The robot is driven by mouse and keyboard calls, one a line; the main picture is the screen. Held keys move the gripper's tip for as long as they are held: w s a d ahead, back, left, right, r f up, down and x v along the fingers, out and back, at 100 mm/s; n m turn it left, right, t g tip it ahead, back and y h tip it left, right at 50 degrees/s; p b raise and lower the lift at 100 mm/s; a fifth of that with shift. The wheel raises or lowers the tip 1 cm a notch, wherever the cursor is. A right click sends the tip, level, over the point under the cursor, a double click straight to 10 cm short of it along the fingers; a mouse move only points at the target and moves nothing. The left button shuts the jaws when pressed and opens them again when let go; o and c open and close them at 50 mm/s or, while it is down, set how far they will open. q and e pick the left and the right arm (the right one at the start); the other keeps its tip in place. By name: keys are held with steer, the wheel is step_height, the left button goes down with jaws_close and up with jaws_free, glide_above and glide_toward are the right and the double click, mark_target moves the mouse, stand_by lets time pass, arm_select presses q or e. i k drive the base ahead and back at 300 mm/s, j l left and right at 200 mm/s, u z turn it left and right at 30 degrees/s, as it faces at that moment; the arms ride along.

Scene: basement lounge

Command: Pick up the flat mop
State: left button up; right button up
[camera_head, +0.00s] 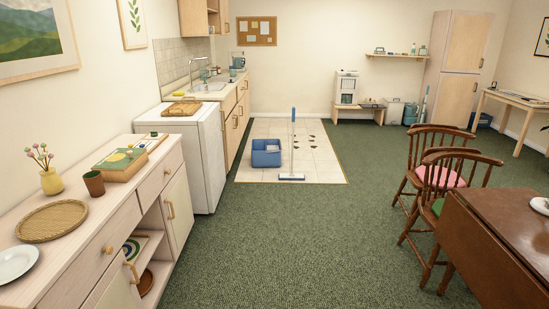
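The flat mop (292,178) stands upright on the pale tiled floor patch in the middle distance. Its thin pole rises to a blue grip at the top, and its flat white and blue head rests on the tiles near their front edge. A blue bucket (266,158) stands on the tiles just left of the mop, with something pale in or on it. Several dark spots mark the tiles right of and behind the pole. Neither of my grippers shows in the head view.
Green carpet (270,245) lies open between me and the tiles. A wooden sideboard (112,235) and a white appliance (205,150) line the left. A brown table (490,240) and two wooden chairs (432,165) with cushions stand on the right. A tall cabinet (461,55) stands at the back.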

mark_target(291, 176)
steer(key=i+u, duration=0.25)
steer(key=i, duration=4.55)
